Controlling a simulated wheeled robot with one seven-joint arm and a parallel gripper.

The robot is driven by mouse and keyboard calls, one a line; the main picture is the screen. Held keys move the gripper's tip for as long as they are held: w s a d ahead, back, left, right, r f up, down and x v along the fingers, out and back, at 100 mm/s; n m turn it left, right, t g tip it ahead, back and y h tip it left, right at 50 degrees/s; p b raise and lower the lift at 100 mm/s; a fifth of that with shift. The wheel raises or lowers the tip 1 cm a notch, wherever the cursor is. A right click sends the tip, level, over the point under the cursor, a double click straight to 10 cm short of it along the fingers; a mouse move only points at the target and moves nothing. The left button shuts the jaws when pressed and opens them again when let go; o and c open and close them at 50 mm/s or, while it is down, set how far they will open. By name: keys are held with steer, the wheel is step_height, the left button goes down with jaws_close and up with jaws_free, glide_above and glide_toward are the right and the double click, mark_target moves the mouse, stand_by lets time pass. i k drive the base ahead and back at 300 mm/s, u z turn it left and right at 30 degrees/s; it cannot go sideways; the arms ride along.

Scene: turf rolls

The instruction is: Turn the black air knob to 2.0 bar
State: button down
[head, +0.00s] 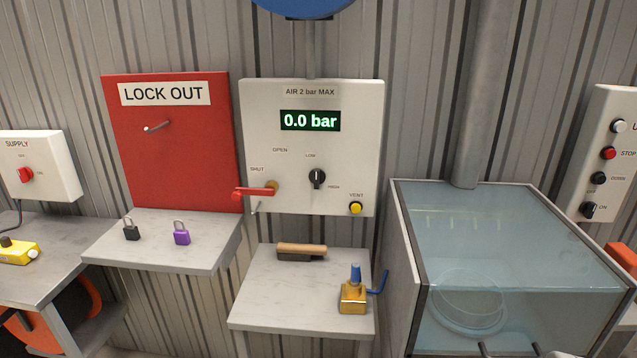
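The black air knob (317,179) is on the white air panel (360,120) headed "AIR 2 bar MAX". The knob stands roughly upright, between the LOW mark above it and the HIGH mark to its lower right. The green display (310,120) on the panel reads 0.0 bar. A red lever (256,191) at the panel's lower left lies level, its end toward the left under the SHUT mark; OPEN is marked above. A yellow VENT button (355,208) is at the lower right.
A red LOCK OUT board (180,165) is left of the panel, over a shelf (150,258) with black and purple padlocks. Below the panel, a small table (270,310) bears a brush (301,251) and a brass tool (354,296). A clear-topped tank (510,235) stands right.

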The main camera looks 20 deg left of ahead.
mark_target(317, 177)
steer(key=k, duration=1.15)
steer(key=u, duration=1.15)
steer(key=i, duration=1.7)
steer(key=z, duration=0.55)
